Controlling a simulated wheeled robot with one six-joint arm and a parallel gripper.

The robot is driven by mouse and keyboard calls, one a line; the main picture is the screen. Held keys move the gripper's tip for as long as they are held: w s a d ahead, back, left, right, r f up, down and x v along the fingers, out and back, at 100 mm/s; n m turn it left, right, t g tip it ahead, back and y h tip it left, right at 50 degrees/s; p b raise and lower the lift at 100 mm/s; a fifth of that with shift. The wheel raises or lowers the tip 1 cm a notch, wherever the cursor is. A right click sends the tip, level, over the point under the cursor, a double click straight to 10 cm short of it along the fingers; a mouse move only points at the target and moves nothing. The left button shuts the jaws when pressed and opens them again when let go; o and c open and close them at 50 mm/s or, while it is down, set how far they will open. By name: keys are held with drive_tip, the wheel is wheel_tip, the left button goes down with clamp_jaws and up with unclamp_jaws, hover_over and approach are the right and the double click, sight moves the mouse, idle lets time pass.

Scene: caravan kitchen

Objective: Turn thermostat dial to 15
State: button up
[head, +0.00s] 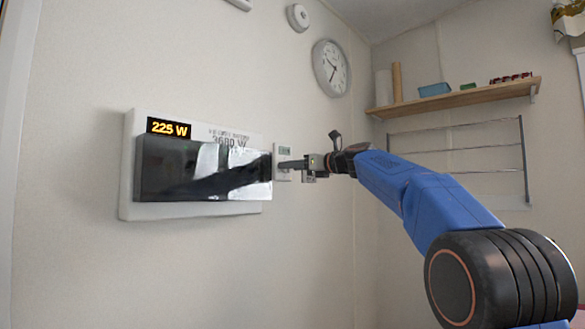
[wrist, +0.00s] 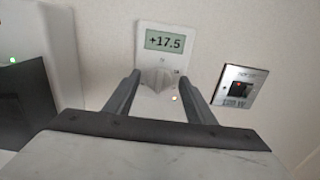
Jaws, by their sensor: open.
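The thermostat (wrist: 162,57) is a white wall unit whose small display (wrist: 165,41) reads +17.5 in the wrist view. My gripper (wrist: 163,82) is open, with one dark finger on each side of the dial. I cannot tell whether either finger touches it. In the head view the thermostat (head: 285,152) is partly hidden by my gripper (head: 283,165), which reaches it from the right. The dial is hidden there.
A white panel with a dark glossy cover (head: 205,170) and a 225 W readout (head: 168,128) is just left of the thermostat. A metal switch plate (wrist: 239,86) is close on the right. A round clock (head: 331,68) and a wooden shelf (head: 455,96) are higher up.

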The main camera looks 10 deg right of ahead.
drive_tip(key=shift+w+a, duration=0.15)
drive_tip(key=shift+w, duration=0.05)
drive_tip(key=c, duration=1)
drive_tip(key=n, duration=2.3)
drive_tip(key=shift+s+a+f+n, duration=0.1)
drive_tip(key=shift+a+f+n, duration=0.05)
drive_tip(key=shift+f+n, duration=0.25)
